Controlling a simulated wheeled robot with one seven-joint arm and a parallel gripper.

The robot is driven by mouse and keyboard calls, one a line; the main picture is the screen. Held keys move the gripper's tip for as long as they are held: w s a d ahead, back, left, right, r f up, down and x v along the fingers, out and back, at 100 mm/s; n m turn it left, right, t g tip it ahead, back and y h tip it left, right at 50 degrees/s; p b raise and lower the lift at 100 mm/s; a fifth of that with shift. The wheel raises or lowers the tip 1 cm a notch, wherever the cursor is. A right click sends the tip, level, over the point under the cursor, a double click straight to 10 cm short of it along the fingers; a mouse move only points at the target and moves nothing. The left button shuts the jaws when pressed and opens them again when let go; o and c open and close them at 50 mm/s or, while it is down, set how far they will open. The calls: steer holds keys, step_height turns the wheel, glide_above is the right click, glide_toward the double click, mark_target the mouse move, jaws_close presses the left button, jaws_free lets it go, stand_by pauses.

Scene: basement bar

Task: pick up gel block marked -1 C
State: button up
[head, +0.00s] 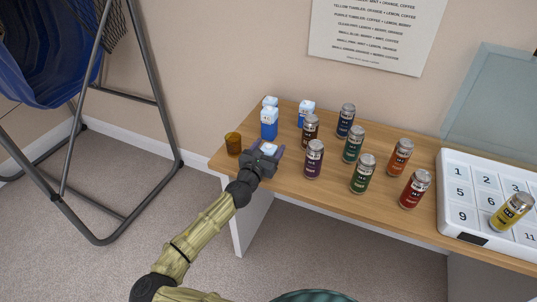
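Several small blue blocks with white tops stand at the back left of the wooden table. One blue block (268,125) stands just behind my gripper, another block (306,112) is to its right, and a third block (270,101) is at the back. My gripper (267,149) is at the table's left end, its fingers on either side of another pale-topped block (269,148). I cannot tell whether the fingers touch that block. The markings on the blocks are too small to read, so I cannot tell which is -1 C.
An amber tumbler (233,143) stands left of my gripper. Several cans, including a purple can (314,159), stand to the right on the wooden table (335,197). A white numbered tray (450,197) holds a yellow can (511,212). A blue hanging chair (45,50) is at left.

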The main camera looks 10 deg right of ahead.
mark_target(269, 146)
steer(key=c, duration=0.9)
steer(key=shift+r, duration=0.1)
step_height(269, 146, up, 10)
steer(key=shift+f+p, duration=0.1)
steer(key=shift+p, duration=0.75)
